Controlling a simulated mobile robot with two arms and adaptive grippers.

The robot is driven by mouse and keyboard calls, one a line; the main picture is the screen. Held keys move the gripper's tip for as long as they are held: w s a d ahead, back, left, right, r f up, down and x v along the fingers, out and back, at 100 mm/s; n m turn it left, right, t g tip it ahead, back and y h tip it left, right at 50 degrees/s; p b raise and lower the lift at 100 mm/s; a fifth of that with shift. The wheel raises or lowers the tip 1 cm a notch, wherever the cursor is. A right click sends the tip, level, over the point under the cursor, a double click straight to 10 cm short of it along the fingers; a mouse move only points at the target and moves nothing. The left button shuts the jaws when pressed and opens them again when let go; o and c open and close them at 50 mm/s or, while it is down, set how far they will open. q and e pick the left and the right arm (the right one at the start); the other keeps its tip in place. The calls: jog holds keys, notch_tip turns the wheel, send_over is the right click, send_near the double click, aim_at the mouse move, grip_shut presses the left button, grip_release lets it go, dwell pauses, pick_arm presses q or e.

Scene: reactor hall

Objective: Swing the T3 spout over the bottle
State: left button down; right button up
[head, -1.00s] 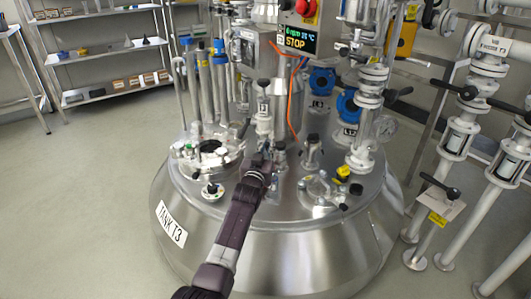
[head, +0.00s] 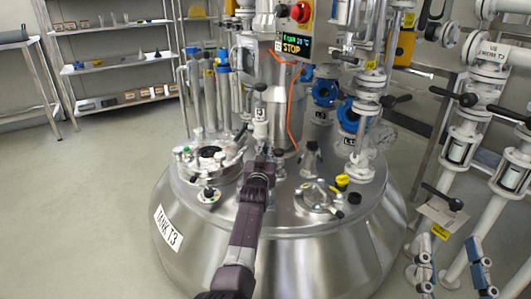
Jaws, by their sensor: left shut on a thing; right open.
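Tank T3 (head: 300,240) is a large steel vessel with its label (head: 168,229) on the left side. My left gripper (head: 260,160) reaches over the front of its lid and is shut on a small part just below a white valve (head: 260,122). That part appears to be the T3 spout, but the gripper and arm hide most of it. I cannot make out the bottle.
The lid carries a round port (head: 209,156), a flanged hatch (head: 319,197) and upright pipes. White pipework with a black-handled valve (head: 442,200) stands at the right. Shelves (head: 118,62) stand at the back left; the left floor is clear.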

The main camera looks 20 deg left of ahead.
dwell(0.4)
pick_arm(q)
jog(key=c, duration=2)
grip_release()
jog(key=shift+w+d, duration=0.1)
jog(key=shift+s+d+f, duration=0.1)
jog(key=shift+s, duration=0.5)
jog(key=shift+v, duration=3.2)
